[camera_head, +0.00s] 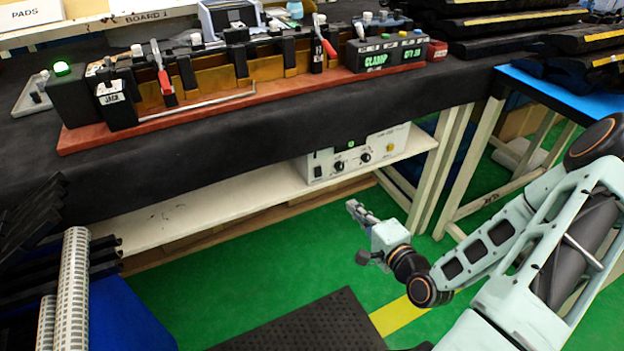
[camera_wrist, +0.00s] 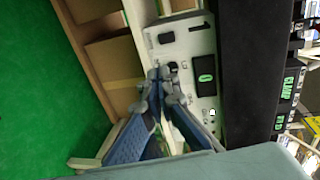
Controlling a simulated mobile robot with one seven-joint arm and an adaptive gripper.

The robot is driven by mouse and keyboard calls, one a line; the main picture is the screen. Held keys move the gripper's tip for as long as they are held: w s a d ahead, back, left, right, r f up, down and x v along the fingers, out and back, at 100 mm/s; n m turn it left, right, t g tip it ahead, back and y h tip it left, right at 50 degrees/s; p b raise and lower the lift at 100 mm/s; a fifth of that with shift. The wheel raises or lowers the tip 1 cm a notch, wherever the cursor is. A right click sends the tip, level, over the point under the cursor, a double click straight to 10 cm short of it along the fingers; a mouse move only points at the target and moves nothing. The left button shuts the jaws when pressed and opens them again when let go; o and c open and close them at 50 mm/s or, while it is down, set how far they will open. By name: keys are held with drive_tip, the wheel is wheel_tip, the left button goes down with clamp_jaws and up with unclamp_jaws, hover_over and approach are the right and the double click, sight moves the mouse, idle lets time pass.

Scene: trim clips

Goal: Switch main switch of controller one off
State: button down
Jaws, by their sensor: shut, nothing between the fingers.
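The controller (camera_head: 352,157) is a pale box on the white shelf under the bench, with a small green display and dark knobs on its front. In the wrist view the controller (camera_wrist: 186,47) appears turned on its side. I cannot tell which way the switch is set. My gripper (camera_head: 353,206) is shut and empty, in front of and below the controller in the head view. In the wrist view my gripper (camera_wrist: 161,75) covers part of the panel near the knobs; contact is unclear.
The bench above carries a clip fixture (camera_head: 235,75) and a control box with a lit display (camera_head: 375,60). The shelf (camera_head: 215,199) is clear left of the controller. Table legs (camera_head: 440,170) stand to the right. Green floor is open below.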

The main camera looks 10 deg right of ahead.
sight(318, 175)
drive_tip(key=shift+a+r+y, duration=0.3)
drive_tip(key=shift+a+r, duration=0.05)
drive_tip(key=shift+a, duration=0.4)
drive_tip(key=shift+w, duration=0.1)
drive_tip(key=b+x, duration=0.3)
drive_tip(key=x, duration=1)
drive_tip(key=shift+w+a, duration=0.1)
drive_tip(key=shift+w, duration=0.3)
